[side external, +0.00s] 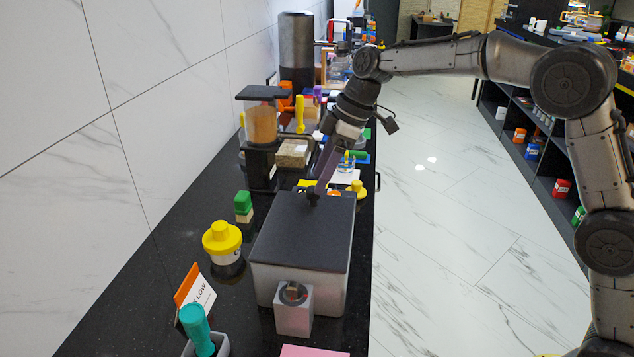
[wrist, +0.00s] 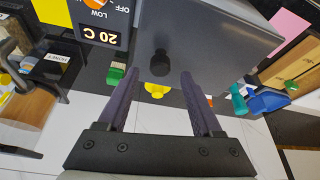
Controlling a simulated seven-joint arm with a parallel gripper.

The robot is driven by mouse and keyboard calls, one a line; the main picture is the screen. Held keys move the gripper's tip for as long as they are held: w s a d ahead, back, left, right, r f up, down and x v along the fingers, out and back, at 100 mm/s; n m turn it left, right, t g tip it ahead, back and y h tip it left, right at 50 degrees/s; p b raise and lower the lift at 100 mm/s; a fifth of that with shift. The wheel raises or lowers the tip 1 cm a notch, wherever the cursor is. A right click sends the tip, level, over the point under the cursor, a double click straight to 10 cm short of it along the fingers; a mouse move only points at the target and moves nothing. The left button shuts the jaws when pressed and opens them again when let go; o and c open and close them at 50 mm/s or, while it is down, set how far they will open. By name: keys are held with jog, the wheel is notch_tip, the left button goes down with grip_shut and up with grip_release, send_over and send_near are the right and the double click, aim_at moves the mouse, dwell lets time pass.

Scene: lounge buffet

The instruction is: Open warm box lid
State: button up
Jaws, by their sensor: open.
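The warm box (side external: 272,283) is a light grey box on the dark counter in the side external view. Its dark grey lid (side external: 305,232) lies flat and closed on top; the lid also fills the upper middle of the wrist view (wrist: 215,35). A small black knob (wrist: 160,63) stands on the lid near its far edge. My gripper (side external: 316,190) reaches down at a tilt to this far edge. In the wrist view my gripper (wrist: 159,74) is open, with one finger on each side of the knob in the picture. Contact with the knob cannot be told.
A yellow-topped jar (side external: 222,242) and a green-topped block (side external: 243,207) stand left of the box. A dial unit (side external: 293,310) is at its near side. A teal-handled item (side external: 196,325) stands at front left. Dispensers and containers crowd behind. The floor at right is clear.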

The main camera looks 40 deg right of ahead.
aim_at(307, 218)
jog(key=shift+x, duration=1.35)
jog(key=shift+c, duration=0.2)
grip_shut()
